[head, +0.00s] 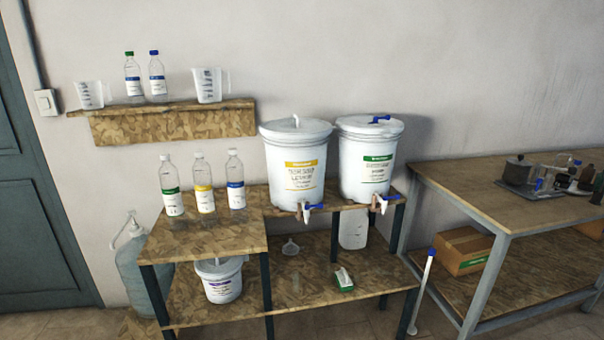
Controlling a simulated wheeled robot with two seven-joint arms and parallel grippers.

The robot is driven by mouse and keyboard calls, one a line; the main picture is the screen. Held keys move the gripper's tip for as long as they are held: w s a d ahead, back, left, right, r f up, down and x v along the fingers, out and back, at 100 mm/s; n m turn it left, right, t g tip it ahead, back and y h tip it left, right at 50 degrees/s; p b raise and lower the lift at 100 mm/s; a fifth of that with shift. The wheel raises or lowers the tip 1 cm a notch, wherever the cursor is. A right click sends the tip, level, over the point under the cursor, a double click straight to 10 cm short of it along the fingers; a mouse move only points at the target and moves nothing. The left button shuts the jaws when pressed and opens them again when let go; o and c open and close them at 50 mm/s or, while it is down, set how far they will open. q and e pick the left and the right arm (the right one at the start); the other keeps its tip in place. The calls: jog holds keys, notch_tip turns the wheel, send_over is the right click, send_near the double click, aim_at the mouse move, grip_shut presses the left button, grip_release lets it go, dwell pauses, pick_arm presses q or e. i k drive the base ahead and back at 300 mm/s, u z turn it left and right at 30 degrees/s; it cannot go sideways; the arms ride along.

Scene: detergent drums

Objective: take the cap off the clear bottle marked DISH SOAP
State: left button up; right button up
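Three clear bottles with pale caps stand upright in a row on the left, lower top of the wooden stand. One has a green label (171,186), one a yellow label (203,184) and one a blue label (235,180). Two more clear bottles stand on the wall shelf, one with a green cap (132,75) and one with a blue cap (157,74). The label print is too small to read, so I cannot tell which bottle is marked DISH SOAP. Neither of my grippers is in view.
Two white drums with blue taps, one yellow-labelled (295,165) and one green-labelled (367,158), stand right of the bottles. Measuring jugs (207,85) flank the shelf bottles. The stand's left top (215,238) is bare in front of the row. A metal-framed table (500,200) stands right.

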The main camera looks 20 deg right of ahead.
aim_at(201, 171)
jog(key=u, duration=0.5)
jog(key=i, duration=1.75)
jog(key=z, duration=0.65)
